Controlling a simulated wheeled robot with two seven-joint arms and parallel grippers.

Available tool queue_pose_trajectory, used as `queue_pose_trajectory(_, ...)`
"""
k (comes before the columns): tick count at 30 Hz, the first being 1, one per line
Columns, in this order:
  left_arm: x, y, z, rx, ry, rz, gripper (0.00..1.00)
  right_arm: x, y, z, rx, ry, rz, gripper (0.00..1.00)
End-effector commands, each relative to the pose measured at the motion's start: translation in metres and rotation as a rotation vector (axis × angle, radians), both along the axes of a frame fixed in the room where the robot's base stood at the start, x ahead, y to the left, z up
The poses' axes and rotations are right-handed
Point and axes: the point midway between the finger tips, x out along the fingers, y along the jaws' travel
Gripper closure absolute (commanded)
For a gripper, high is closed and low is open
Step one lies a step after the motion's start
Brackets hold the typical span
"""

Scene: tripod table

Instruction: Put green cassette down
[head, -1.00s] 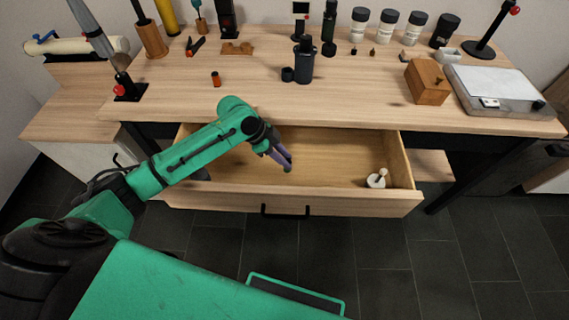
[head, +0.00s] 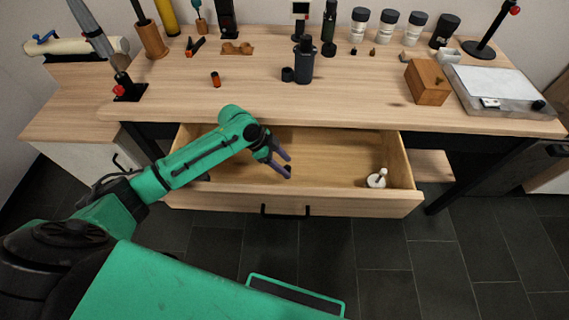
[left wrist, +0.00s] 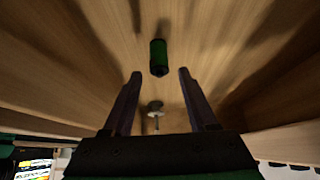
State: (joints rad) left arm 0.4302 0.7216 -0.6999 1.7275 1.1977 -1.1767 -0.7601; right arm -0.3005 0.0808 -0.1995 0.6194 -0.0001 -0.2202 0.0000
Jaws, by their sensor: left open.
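The green cassette (left wrist: 158,57) is a small green cylinder with dark ends. In the left wrist view it is inside the open drawer (head: 345,204), on the wooden floor, just past the fingertips. It cannot be made out in the head view. My left gripper (head: 288,166) is over the drawer, with its two purple-grey fingers spread. The left wrist view shows the fingers (left wrist: 160,74) apart, with nothing held between them. My right gripper is not in view.
A small white mortar with a pestle (head: 377,180) stands at the drawer's right end. The wooden tabletop (head: 350,100) behind holds a dark canister (head: 304,65), a wooden box (head: 427,82) and a grey scale (head: 495,85). The drawer's middle right is free.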

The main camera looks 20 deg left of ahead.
Motion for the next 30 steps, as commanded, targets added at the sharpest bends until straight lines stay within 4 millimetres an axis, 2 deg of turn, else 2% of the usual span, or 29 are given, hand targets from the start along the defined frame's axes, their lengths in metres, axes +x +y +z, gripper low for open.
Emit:
queue_pose_trajectory(9, -0.011, 0.044, 0.068, 0.004, -0.002, 0.002, 0.42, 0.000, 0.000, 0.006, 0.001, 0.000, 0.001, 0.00)
queue_pose_trajectory(13, -0.015, 0.056, 0.089, 0.002, 0.000, 0.001, 0.42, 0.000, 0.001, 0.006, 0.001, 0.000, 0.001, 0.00)
queue_pose_trajectory(17, -0.016, 0.060, 0.096, 0.001, 0.003, 0.000, 0.42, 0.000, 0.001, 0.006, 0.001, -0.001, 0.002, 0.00)
queue_pose_trajectory(30, -0.016, 0.060, 0.097, 0.001, 0.001, -0.001, 0.42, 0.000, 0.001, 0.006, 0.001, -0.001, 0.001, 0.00)
